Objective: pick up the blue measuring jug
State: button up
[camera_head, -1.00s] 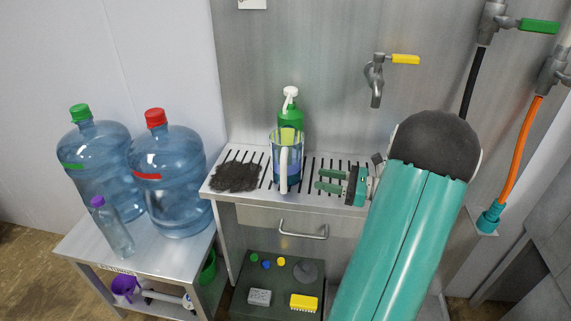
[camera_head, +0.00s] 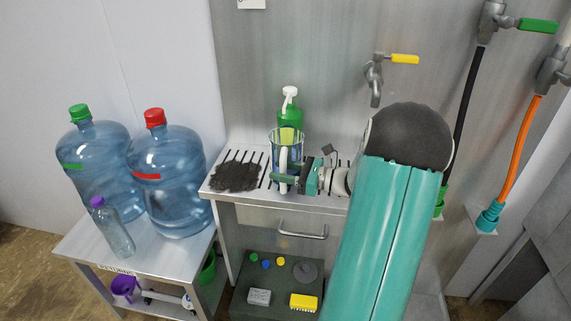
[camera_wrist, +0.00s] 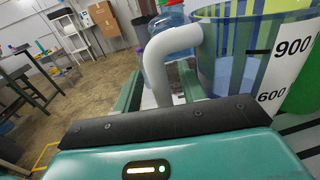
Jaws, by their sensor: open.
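The blue measuring jug (camera_head: 294,146) stands upright on the slotted steel shelf (camera_head: 256,197). It is see-through, with a white handle facing the front. In the wrist view the jug (camera_wrist: 237,68) fills the upper right, with 900 and 600 marks. My gripper (camera_head: 281,183) is open at the handle's lower part, reaching in from the right. In the wrist view the white handle (camera_wrist: 168,64) shows between the two green fingers. I cannot tell whether either finger touches it.
A green pump bottle (camera_head: 290,108) stands right behind the jug. A dark bristly mat (camera_head: 236,177) lies to its left. Two large water bottles (camera_head: 170,195) stand on a lower table at left. A tap (camera_head: 374,85) hangs above the shelf at right.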

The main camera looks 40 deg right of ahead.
aim_at(283, 158)
grip_shut()
jog(key=shift+r, duration=0.1)
jog(key=shift+r, duration=0.55)
notch_tip(283, 158, up, 2)
jog(key=shift+r, duration=0.1)
jog(key=v, duration=1.8)
